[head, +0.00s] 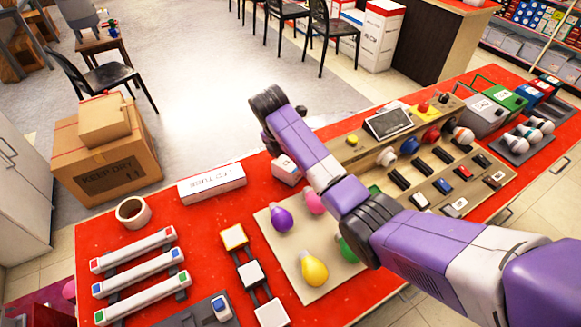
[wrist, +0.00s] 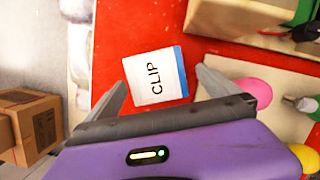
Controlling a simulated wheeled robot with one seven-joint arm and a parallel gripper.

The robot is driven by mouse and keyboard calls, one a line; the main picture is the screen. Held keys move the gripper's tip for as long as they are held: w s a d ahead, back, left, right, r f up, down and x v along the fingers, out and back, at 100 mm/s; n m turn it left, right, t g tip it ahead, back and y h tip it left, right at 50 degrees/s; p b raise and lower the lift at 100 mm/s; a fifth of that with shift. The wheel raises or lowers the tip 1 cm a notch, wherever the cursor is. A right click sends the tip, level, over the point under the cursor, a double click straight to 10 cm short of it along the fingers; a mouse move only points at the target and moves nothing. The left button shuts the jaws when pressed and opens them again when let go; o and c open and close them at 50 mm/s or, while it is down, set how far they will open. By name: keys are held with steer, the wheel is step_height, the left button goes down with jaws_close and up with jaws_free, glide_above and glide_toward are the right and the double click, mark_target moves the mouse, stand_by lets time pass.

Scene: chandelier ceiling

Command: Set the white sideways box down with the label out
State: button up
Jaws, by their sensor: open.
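The white box (wrist: 155,77) lies on the red counter in the wrist view, its "CLIP" lettering reading sideways on the face towards the camera and a blue strip along its right edge. It also shows in the head view as a small white box (head: 286,169) beside my arm, partly covered by it. My gripper (wrist: 162,80) is open, with one finger on each side of the box's near end. I see a gap on both sides; whether the fingers are level with the box is unclear. In the head view the fingers are hidden by my arm.
A long "LED TUBE" box (head: 212,184) and a tape roll (head: 132,212) lie left on the red counter (head: 195,235). A beige board (head: 290,262) with coloured bulbs is nearer. A switch panel (head: 435,165) stands right. Cardboard cartons (head: 105,160) stand beyond the counter's left edge.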

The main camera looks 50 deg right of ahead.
mark_target(291, 165)
steer(key=shift+w+d+p+x, duration=0.1)
steer(key=shift+p+x, duration=0.05)
steer(key=shift+x, duration=1.15)
steer(key=shift+w+d+p+x, duration=0.1)
steer(key=shift+d+p+x, duration=0.05)
steer(key=shift+x, duration=1.1)
steer(key=shift+r, duration=0.15)
steer(key=c, duration=1.6)
